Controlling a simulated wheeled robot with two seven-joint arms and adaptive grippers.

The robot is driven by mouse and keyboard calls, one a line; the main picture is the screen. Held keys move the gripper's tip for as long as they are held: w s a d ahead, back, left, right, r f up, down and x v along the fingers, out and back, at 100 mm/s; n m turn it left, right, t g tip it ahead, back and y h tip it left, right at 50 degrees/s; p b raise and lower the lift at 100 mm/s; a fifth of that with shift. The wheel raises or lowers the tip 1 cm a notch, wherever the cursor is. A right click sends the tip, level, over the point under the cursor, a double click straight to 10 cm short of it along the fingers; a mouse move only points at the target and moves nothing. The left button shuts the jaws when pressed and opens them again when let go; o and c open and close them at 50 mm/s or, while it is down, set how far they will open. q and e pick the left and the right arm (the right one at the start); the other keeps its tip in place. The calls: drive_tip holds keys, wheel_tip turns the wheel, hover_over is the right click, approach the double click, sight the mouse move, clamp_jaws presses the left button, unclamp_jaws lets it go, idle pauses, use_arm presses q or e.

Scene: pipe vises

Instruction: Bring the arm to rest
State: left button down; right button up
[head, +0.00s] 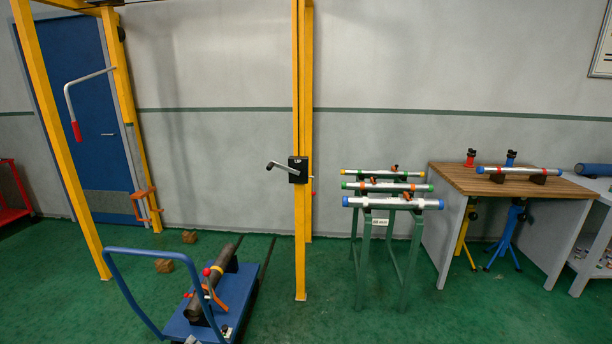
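Neither of my grippers nor my arms shows in the head view, so I cannot see whether they are open or hold anything. A blue cart (240,289) with a raised blue handle stands on the green floor at the lower middle. A dark pipe (223,263) lies on it, with an orange and red clamp-like part (208,279) at its side. A green stand (376,246) bears several silver pipes with coloured ends. Another silver pipe (518,171) lies on dark supports on the wooden bench (460,180).
A yellow frame (301,225) with a black crank box (298,170) rises behind the cart. Its other post (62,135) stands at the left. Blue (508,240) and yellow (464,238) tripod stands are under the bench. Open floor lies in front of the green stand.

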use_arm(q)
drive_tip(key=s+f+m+g, duration=0.4)
drive_tip(key=s+f, duration=0.6)
drive_tip(key=f, duration=0.5)
drive_tip(key=s+f+m+g, duration=0.4)
drive_tip(key=s+f, duration=0.6)
drive_tip(key=f, duration=0.4)
drive_tip(key=s+d+f+m+g, duration=0.1)
drive_tip(key=s+f, duration=0.3)
drive_tip(key=s, duration=0.6)
drive_tip(key=s+d+f+m+g, duration=0.1)
drive_tip(key=s+f, duration=0.4)
drive_tip(key=s, duration=0.5)
drive_tip(key=s+d+f+m+g, duration=0.1)
drive_tip(key=s+f+g, duration=0.2)
drive_tip(key=s, duration=0.7)
drive_tip(key=shift+d+f+g+p, duration=0.3)
drive_tip(key=shift+f+p, duration=0.1)
drive_tip(key=shift+f, duration=0.25)
use_arm(e)
drive_tip(key=shift+s+a+r, duration=0.3)
drive_tip(key=shift+a, duration=0.2)
